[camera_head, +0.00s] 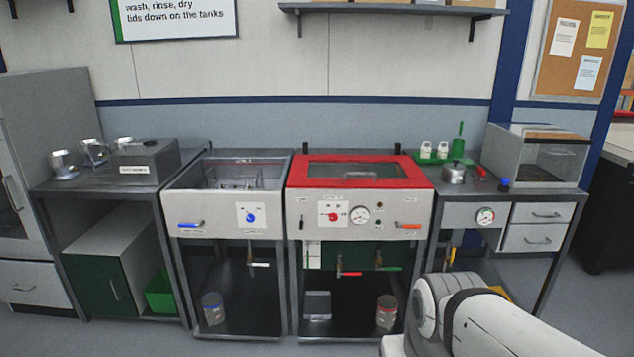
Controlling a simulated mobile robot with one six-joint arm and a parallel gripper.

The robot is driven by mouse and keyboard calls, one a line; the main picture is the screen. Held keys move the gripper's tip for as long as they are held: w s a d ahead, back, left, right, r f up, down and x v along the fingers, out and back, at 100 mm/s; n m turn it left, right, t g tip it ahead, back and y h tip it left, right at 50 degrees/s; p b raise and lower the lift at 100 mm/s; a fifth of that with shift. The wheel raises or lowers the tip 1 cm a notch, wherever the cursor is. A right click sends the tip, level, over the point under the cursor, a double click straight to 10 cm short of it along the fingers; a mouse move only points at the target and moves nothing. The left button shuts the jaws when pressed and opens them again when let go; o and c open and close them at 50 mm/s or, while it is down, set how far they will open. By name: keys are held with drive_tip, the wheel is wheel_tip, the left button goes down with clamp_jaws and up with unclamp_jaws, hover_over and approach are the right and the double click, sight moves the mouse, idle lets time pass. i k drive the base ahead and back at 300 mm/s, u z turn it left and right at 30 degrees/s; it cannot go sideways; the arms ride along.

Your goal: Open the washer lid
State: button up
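A tank unit with a red-framed lid (361,170) stands in the middle; its lid lies flat and shut, with a dark window in it. Its white front panel (318,213) carries a red knob, a round gauge and an orange-red handle at the right. Left of it stands a second tank (226,177) with a grey rim, a blue knob and a blue handle; metal parts show inside its top. I cannot read the labels to tell which is the washer. My white arm shows at the lower right, in front of the units; my gripper is not in view.
Left is a bench with metal parts and a grey box (147,162). Right is a bench with a green tray (447,160), a metal pot (454,173) and a clear-sided cabinet (537,157). A shelf (395,9) hangs above. The space directly above the red lid looks clear.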

sight(297, 177)
drive_tip(key=i, duration=0.75)
drive_tip(key=u, duration=0.5)
drive_tip(key=i, duration=1.8)
drive_tip(key=z, duration=0.65)
